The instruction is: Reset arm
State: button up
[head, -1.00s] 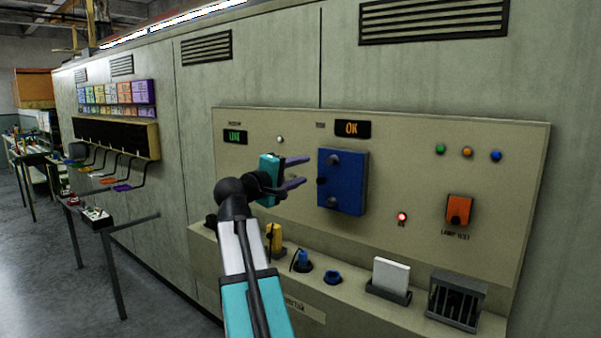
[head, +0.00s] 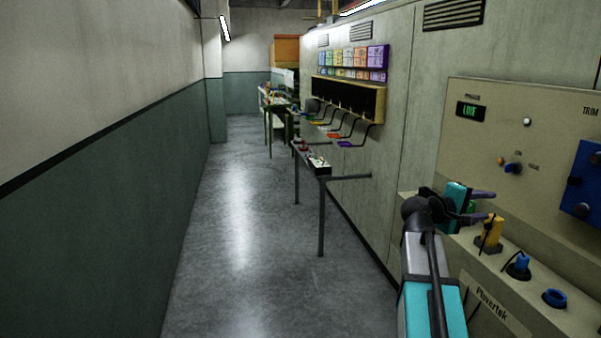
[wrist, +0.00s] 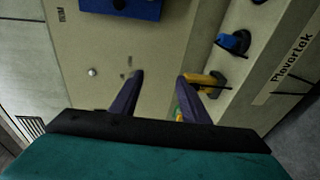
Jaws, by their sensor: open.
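My gripper (head: 482,206) is in front of the beige control panel (head: 540,140) at the right of the head view. Its two purple fingers stand apart with nothing between them, and they show spread in the wrist view (wrist: 160,92). The yellow plug-like item (head: 492,230) stands on the ledge just beyond the fingers. In the wrist view this yellow item (wrist: 204,80) lies beside the right finger. The blue box (head: 586,185) is cut off by the right edge of the head view and shows at the top of the wrist view (wrist: 125,8).
A blue plug (head: 520,263) and a blue ring (head: 555,298) sit on the panel ledge. The grey floor (head: 240,235) along the aisle is clear.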

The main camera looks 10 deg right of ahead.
jog(key=w+a+f+n+y, duration=0.15)
jog(key=a+f, duration=0.35)
jog(key=f, duration=0.7)
jog(key=w+a+f+n+y, duration=0.15)
jog(key=a+f, duration=0.35)
jog(key=f, duration=0.6)
jog(key=w+a+f+n+y, duration=0.15)
jog(key=a+f, duration=0.35)
jog(key=f, duration=0.7)
jog(key=s+a+f+g+y, duration=0.1)
jog(key=s+a+f, duration=0.25)
jog(key=f, duration=0.35)
jog(key=s+a+f+y, duration=0.2)
jog(key=s+a+f, duration=0.1)
jog(key=a+f, duration=0.3)
jog(key=s+a+f+g+y, duration=0.1)
jog(key=s+a+f, duration=0.25)
jog(key=f, duration=0.55)
jog(key=s+a+f+m+g+y, duration=0.2)
jog(key=s+a+f+m+y, duration=0.1)
jog(key=s+a+f, duration=0.4)
jog(key=s+a+f+m+g+y, duration=0.3)
jog(key=s+a+f, duration=0.5)
jog(key=s+a, duration=0.6)
jog(key=s+y, duration=0.1)
jog(key=s, duration=0.4)
jog(key=shift+f+g+y, duration=0.3)
jog(key=shift+y, duration=0.05)
jog(key=shift+w, duration=0.1)
jog(key=shift+c, duration=0.3)
